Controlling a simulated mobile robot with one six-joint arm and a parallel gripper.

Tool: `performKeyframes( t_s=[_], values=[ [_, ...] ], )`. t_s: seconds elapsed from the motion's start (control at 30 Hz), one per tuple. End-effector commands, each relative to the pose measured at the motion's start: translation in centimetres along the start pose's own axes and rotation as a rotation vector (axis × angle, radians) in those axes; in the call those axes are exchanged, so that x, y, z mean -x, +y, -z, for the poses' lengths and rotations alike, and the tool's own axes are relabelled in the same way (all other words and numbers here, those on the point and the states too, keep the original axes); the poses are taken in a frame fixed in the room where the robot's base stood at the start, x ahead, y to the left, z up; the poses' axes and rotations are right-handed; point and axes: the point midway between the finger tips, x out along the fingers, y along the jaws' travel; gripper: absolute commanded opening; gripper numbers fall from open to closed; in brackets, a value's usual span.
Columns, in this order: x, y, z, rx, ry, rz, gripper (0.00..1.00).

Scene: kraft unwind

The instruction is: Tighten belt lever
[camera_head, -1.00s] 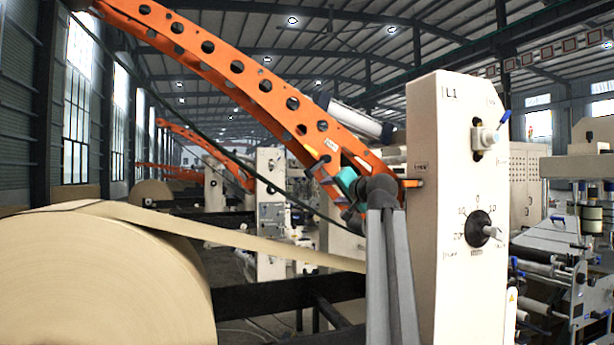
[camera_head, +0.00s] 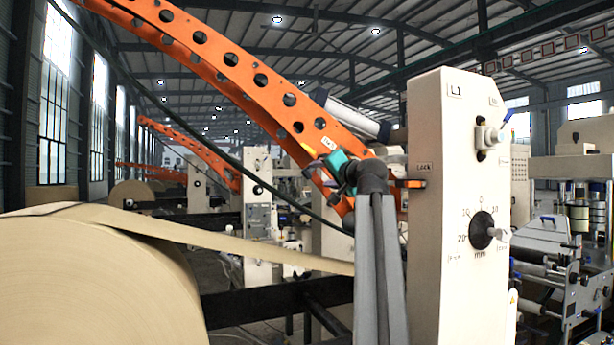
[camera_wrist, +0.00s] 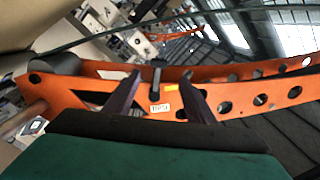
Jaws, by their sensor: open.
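In the wrist view, a small black lever (camera_wrist: 156,80) stands out from the perforated orange arm (camera_wrist: 232,100), with a white label (camera_wrist: 159,108) and a yellow mark just below it. My gripper (camera_wrist: 158,90) is open. Its two dark fingers lie either side of the lever in the picture; I see no contact and cannot tell how deep the lever sits between them. In the head view, my gripper (camera_head: 318,168) is beside the lower end of the orange arm (camera_head: 240,75), close under its label (camera_head: 328,143). There the lever cannot be made out.
A large kraft paper roll (camera_head: 95,275) fills the lower left, with a paper strip running right to my arm. Machinery stands behind.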

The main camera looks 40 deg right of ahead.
Motion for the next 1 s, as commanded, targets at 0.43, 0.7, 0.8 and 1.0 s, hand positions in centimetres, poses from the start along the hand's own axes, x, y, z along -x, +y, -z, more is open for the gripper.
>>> performKeyframes(
  t_s=[0.43, 0.7, 0.8, 1.0],
  values=[
    [-3.5, 0.1, 0.4, 0.000, 0.001, -0.003, 0.50],
    [-7.4, 0.1, 0.5, 0.000, 0.002, -0.003, 0.50],
    [-8.8, 0.1, 0.6, 0.000, 0.003, -0.003, 0.50],
    [-11.5, 0.2, 0.6, 0.000, 0.003, -0.003, 0.50]
  ],
)
